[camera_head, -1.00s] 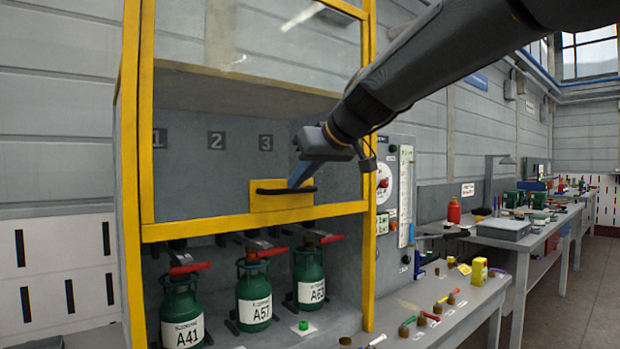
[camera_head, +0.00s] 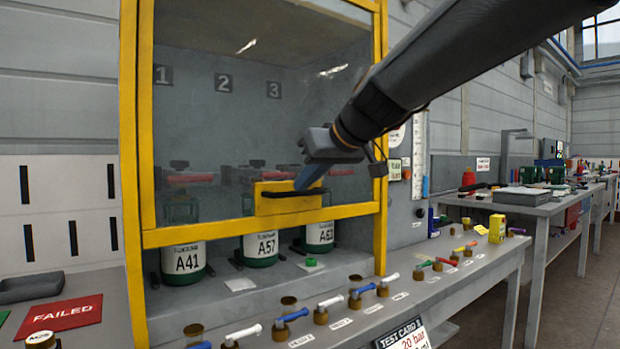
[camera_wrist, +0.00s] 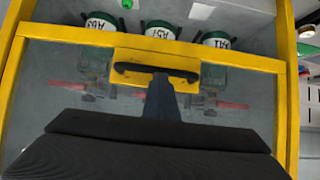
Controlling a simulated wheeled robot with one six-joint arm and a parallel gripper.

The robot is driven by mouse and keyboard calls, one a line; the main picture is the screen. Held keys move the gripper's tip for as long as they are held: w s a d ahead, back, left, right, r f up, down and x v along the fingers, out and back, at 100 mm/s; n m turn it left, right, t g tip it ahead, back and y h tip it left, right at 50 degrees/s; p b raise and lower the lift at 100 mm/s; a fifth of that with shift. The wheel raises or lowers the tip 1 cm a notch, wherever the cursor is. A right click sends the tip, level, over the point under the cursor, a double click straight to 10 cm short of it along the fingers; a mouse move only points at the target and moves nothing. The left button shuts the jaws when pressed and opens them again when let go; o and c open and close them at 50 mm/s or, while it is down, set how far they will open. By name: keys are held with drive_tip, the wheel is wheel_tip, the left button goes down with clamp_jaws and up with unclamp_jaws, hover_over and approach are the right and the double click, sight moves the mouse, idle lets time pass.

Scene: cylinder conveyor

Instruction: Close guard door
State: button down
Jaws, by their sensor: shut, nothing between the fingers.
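The guard door (camera_head: 345,211) is a clear pane in a yellow frame, partly lowered in its yellow housing. Its bottom rail crosses in front of the green cylinders, and a gap remains below it. A dark handle (camera_head: 291,192) sits on a yellow plate at the door's lower middle. My gripper (camera_head: 310,178) is shut, with its fingertips at the handle. In the wrist view the fingers (camera_wrist: 159,88) reach the handle (camera_wrist: 157,73); whether they press on it is hard to tell.
A bench ledge with several small capped fittings (camera_head: 320,314) runs in front of the enclosure. A red FAILED card (camera_head: 62,314) and a grey tray (camera_head: 30,287) lie at left. A yellow box (camera_head: 497,228) stands at right.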

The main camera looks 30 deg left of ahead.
wheel_tip(320, 180, down, 17)
drive_tip(key=b, duration=1.3)
drive_tip(key=shift+r, duration=0.2)
drive_tip(key=shift+f, duration=0.1)
drive_tip(key=s+d+r+p, duration=0.4)
drive_tip(key=d+r, duration=0.4)
drive_tip(key=r, duration=0.2)
drive_tip(key=s+d+f+m+g+h, duration=0.1)
drive_tip(key=s+d+f, duration=0.2)
drive_tip(key=f, duration=0.5)
drive_tip(key=s+d+f+m+g+h, duration=0.1)
drive_tip(key=s+d+f+h, duration=0.15)
drive_tip(key=f, duration=0.45)
drive_tip(key=s+d+f+m+g+h, duration=0.1)
drive_tip(key=s+d+f, duration=0.15)
drive_tip(key=f, duration=0.55)
drive_tip(key=s+d+f+m+g+h, duration=0.2)
drive_tip(key=s+d+f+m+h, duration=0.15)
drive_tip(key=s+d+f, duration=1.1)
drive_tip(key=d+r+m+h+p, duration=0.1)
drive_tip(key=d+r+m+p, duration=0.1)
drive_tip(key=d+r+p, duration=0.7)
drive_tip(key=d+r+m+p, duration=0.3)
drive_tip(key=d+r+p, duration=0.7)
drive_tip(key=r+p, duration=0.5)
drive_tip(key=p, duration=0.7)
drive_tip(key=shift+w+r+m+h+p, duration=0.25)
drive_tip(key=shift+r+m+h+p, duration=0.05)
drive_tip(key=shift+r+m+h, duration=0.1)
